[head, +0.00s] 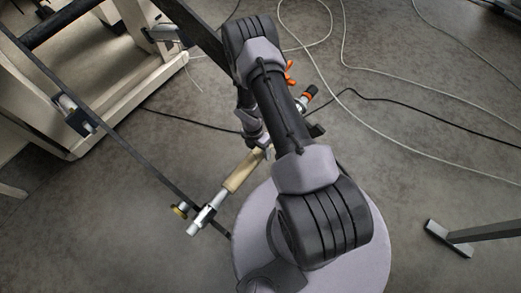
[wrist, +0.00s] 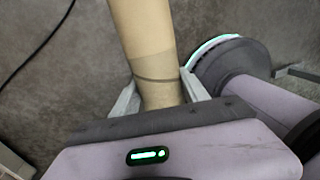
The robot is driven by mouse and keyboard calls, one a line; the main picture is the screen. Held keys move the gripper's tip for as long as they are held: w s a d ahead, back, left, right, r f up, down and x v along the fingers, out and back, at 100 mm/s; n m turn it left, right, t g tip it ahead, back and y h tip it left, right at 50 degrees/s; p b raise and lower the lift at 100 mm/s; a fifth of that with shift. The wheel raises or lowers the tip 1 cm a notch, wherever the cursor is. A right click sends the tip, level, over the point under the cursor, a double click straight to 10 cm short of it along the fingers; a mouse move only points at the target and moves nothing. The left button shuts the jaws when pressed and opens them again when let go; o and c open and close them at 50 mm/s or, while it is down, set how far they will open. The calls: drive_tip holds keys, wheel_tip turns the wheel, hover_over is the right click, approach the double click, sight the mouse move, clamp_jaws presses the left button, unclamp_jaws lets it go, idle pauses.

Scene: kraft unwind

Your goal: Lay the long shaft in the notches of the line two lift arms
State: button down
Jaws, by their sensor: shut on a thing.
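The long shaft has a tan core (head: 243,172), a silver near end (head: 199,222) and a far end with an orange ring (head: 309,93). It slants across the head view. My gripper (wrist: 160,92) is shut around the tan core, with one finger on each side in the wrist view. Two long dark bars, seemingly the lift arms, come from the upper left. The near bar (head: 140,150) reaches the silver end. The far bar (head: 193,25) passes behind my arm. I cannot tell whether the shaft touches either bar or lies in a notch.
A cream machine frame (head: 110,100) stands at the upper left. White and black cables (head: 345,55) lie on the floor at the upper right. A grey metal foot (head: 447,240) stands at the lower right. The floor between is clear.

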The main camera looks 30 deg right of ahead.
drive_tip(key=shift+c, duration=2.4)
unclamp_jaws()
drive_tip(key=w+a+r+m+t+p, duration=0.1)
drive_tip(key=w+a+r+m+p, duration=0.15)
drive_tip(key=r, duration=1.15)
drive_tip(key=w+a+r+m+t+p, duration=0.1)
drive_tip(key=w+r+m+p, duration=0.2)
drive_tip(key=r, duration=1.1)
drive_tip(key=w+a+r+m+t+p, duration=0.15)
drive_tip(key=r+m, duration=0.35)
drive_tip(key=r, duration=0.9)
drive_tip(key=s+a+r+m+t+y, duration=0.1)
drive_tip(key=s+a+r+m+t, duration=0.1)
drive_tip(key=s+a+r+m, duration=0.3)
drive_tip(key=s+a+r+m+t+y, duration=0.1)
drive_tip(key=s+a+r+m, duration=0.3)
drive_tip(key=s+r+m, duration=0.7)
wheel_tip(320, 180, up, 4)
drive_tip(key=shift+s+a+r+t+y+p, duration=0.2)
drive_tip(key=shift+s+a+t+y+p, duration=0.35)
drive_tip(key=shift+s, duration=0.65)
